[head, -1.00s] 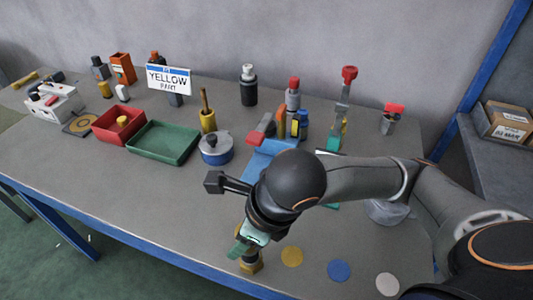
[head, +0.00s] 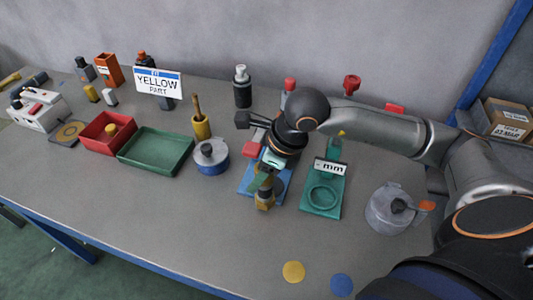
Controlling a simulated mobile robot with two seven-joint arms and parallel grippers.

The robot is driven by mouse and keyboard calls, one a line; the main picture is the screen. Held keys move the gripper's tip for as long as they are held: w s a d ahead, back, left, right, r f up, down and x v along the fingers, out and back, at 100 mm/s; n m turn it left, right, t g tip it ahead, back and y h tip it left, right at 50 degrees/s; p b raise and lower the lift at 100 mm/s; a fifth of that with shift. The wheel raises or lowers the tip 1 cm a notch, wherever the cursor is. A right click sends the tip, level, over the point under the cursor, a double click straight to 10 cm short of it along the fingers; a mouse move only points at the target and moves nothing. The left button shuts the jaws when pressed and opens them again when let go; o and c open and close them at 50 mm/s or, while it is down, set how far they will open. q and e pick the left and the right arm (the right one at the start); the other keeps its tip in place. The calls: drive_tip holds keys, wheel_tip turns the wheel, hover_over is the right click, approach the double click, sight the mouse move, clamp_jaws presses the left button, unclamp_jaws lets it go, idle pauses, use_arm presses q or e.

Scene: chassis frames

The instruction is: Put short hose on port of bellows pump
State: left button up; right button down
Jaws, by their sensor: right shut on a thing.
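My right gripper (head: 268,182) is shut on a small part with a yellow block at its lower end (head: 264,202). The gripper hides much of this part. It is over or just in front of a stand with a blue base (head: 247,182) and a red piece; I cannot tell whether they touch. To its right is a teal stand (head: 322,198) with a ring and an "mm" sign. I cannot tell for certain which thing is the bellows pump or the short hose. My left gripper is not in view.
A grey round can (head: 385,210) with an orange-tipped spout stands to the right. A blue pot (head: 212,158), green tray (head: 157,170) and red tray (head: 91,143) stand to the left. Yellow (head: 293,271) and blue discs (head: 341,284) lie near the front. The front left table is clear.

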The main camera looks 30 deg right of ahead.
drive_tip(key=w+d, duration=0.1)
drive_tip(key=w+d+p, duration=0.1)
drive_tip(key=w+d, duration=0.1)
drive_tip(key=d, duration=0.1)
drive_tip(key=shift+w+f+p, duration=0.3)
drive_tip(key=shift+f, duration=0.1)
drive_tip(key=shift+c, duration=1.4)
unclamp_jaws()
drive_tip(key=b+v, duration=0.1)
drive_tip(key=v, duration=1.1)
